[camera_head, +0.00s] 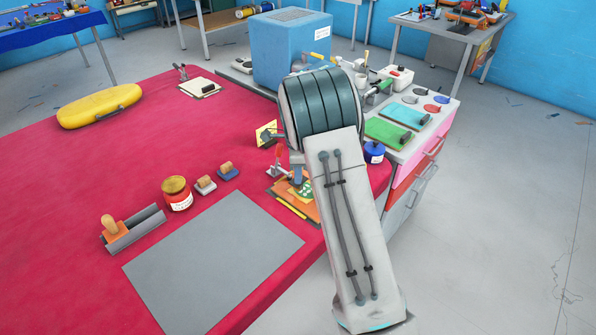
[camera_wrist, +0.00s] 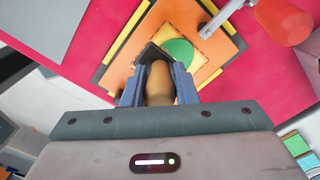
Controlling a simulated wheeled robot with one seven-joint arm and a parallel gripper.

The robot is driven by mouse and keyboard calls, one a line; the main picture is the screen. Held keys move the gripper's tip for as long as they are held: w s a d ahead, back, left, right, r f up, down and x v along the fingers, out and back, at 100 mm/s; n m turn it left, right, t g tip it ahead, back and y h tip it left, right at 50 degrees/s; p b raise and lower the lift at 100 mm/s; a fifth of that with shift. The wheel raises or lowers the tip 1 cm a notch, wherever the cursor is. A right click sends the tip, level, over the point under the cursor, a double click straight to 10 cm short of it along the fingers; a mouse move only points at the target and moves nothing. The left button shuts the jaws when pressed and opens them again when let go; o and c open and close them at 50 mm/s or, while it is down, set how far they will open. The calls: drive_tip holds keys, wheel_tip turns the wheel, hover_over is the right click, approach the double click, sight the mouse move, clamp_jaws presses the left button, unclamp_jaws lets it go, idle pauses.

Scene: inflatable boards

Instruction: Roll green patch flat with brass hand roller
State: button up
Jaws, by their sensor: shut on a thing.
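The green patch (camera_wrist: 178,52) is a round piece on a yellow square (camera_wrist: 205,70) over an orange board (camera_wrist: 226,48) in the wrist view; its left part is covered by the tool. The patch (camera_head: 305,188) also shows beside my arm in the head view. My gripper (camera_wrist: 157,76) is shut on a tan wooden handle (camera_wrist: 159,92), apparently that of the hand roller. A dark part (camera_wrist: 150,52) of the tool is beyond the handle, over or at the patch's left edge. No brass is visible, and I cannot tell whether it touches the patch.
A red-ended tool (camera_wrist: 283,20) stands right of the board. A blue box (camera_head: 290,50) stands behind.

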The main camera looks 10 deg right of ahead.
drive_tip(key=shift+f+b, duration=0.4)
drive_tip(key=shift+f, duration=0.25)
idle(0.3)
